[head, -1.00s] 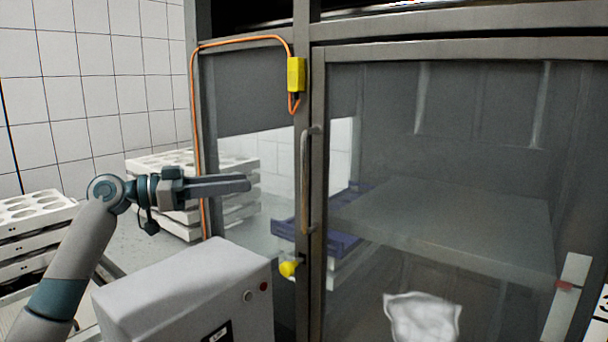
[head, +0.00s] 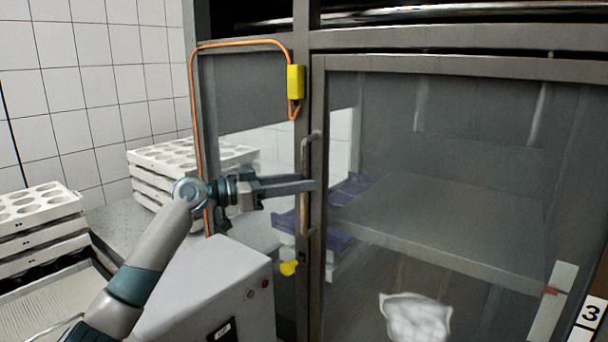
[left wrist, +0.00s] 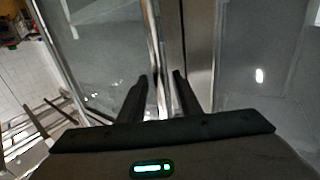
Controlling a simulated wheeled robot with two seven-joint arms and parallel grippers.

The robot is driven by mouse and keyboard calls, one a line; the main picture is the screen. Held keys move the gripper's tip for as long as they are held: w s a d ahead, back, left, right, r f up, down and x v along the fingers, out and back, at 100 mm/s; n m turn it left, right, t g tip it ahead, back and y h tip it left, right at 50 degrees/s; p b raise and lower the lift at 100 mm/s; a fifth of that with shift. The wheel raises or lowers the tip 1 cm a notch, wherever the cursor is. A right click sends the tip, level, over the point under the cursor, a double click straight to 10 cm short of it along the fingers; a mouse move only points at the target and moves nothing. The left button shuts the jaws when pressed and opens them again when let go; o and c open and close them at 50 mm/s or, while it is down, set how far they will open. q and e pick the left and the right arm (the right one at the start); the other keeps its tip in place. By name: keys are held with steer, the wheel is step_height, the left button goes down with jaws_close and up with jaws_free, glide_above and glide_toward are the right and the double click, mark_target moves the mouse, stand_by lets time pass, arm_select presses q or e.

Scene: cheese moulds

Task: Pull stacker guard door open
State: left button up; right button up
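The stacker guard door (head: 318,120) is a grey-framed panel with a large clear pane, and it looks shut against its post. Its vertical bar handle (head: 305,218) is on the door's left edge. My left gripper (head: 312,186) reaches across from the left at the handle's mid-height. In the left wrist view my two dark fingers (left wrist: 162,78) are apart, and the bright handle bar (left wrist: 152,40) runs between them. I cannot tell whether either finger touches it. My right gripper is not in view.
A yellow switch box (head: 295,82) with an orange cable is on the post above the handle. A grey cabinet (head: 190,290) stands under my left arm. Stacked white moulds (head: 150,158) are behind it. A white crumpled item (head: 415,318) shows through the pane.

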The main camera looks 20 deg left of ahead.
arm_select(q)
steer(key=shift+w+d, duration=0.4)
steer(key=shift+d, duration=0.1)
steer(key=shift+c, duration=0.7)
jaws_close()
steer(key=shift+s+f, duration=0.1)
